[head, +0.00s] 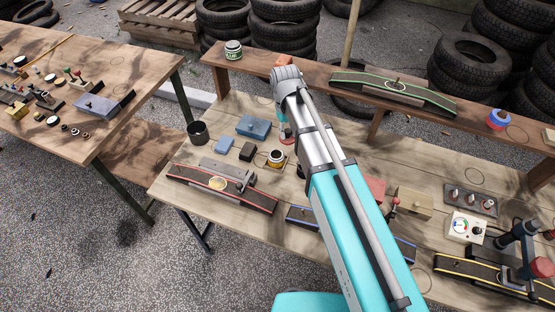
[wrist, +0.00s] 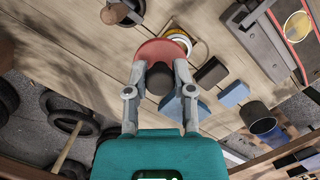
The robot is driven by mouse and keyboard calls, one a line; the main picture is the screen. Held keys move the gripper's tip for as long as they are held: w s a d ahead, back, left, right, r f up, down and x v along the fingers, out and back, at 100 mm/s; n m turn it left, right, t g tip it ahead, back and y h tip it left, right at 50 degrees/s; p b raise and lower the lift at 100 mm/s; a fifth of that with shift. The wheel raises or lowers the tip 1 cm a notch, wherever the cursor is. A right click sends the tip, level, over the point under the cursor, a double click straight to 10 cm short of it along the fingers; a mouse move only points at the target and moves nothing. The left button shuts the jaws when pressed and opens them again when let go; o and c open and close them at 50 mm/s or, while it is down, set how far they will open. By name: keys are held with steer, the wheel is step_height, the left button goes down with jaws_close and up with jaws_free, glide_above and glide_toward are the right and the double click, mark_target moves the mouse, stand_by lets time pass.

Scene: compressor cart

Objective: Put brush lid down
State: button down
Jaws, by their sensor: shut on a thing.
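My gripper (wrist: 160,85) is shut on the dark knob of a red disc, which I take as the brush lid (wrist: 158,50). The disc lies beyond the fingertips in the wrist view, and its underside is hidden. In the head view the lid (head: 286,132) shows as a small red patch left of my arm, over the workbench. An open jar with a pale rim and amber inside (wrist: 181,42) is partly covered by the disc in the wrist view. The jar (head: 276,158) stands on the bench in the head view. I cannot tell whether the lid touches anything.
Near the jar are a small dark block (head: 247,151), a blue block (head: 224,144), a blue box (head: 253,127) and a dark cup (head: 197,132). A red-edged ramp (head: 222,187) lies in front. A raised shelf behind carries a glue jar (head: 233,49) and a green-edged ramp (head: 393,91).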

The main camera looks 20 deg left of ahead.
steer(key=s+r, duration=0.1)
steer(key=s, duration=1.1)
steer(key=shift+s+n+p, duration=0.2)
steer(key=shift+n+p, duration=0.2)
steer(key=shift+p, duration=0.05)
steer(key=shift+r, duration=0.1)
steer(key=w+a+f+b, duration=0.4)
steer(key=w+f+b, duration=0.5)
steer(key=w, duration=0.3)
steer(key=shift+w, duration=0.3)
steer(key=shift+w+a+f+b, duration=0.15)
steer(key=shift+w+f+b, duration=0.3)
steer(key=shift+f+b, duration=1.55)
